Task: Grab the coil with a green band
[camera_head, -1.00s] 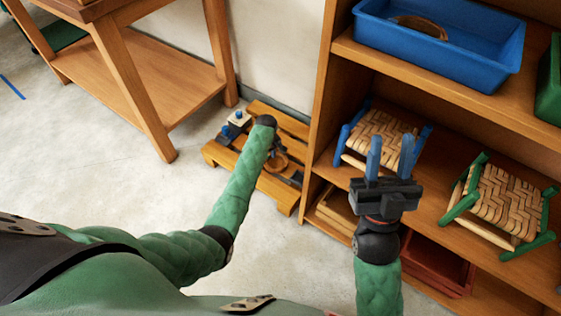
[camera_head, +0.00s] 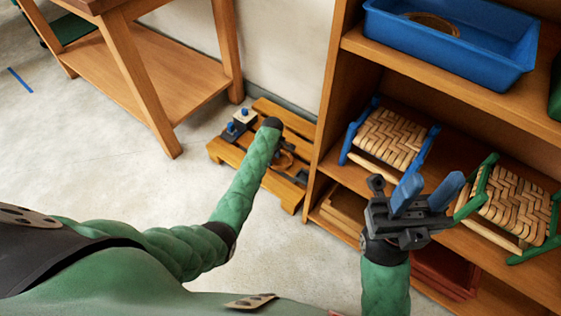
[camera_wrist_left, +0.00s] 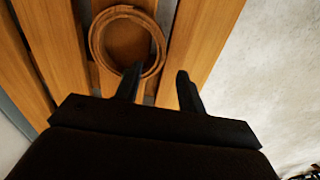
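A round brown bark coil (camera_wrist_left: 103,42) lies on the slatted wooden pallet in the left wrist view. In the head view the coil (camera_head: 285,160) is partly behind my left arm. I see no green band on it. My left gripper (camera_wrist_left: 159,73) is open over the pallet. One finger overlaps the coil's lower right rim in the picture, the other is outside it to the right; I cannot tell whether they touch. Another brown coil (camera_head: 436,20) lies in the blue tray, its band not visible. My right gripper (camera_head: 432,182) is open and empty in front of the shelf.
The pallet (camera_head: 285,196) stands on the floor between a wooden table (camera_head: 150,85) and a shelf unit (camera_head: 420,72). The shelf holds the blue tray (camera_head: 490,66), a blue woven stool (camera_head: 388,140) and a green one (camera_head: 512,208).

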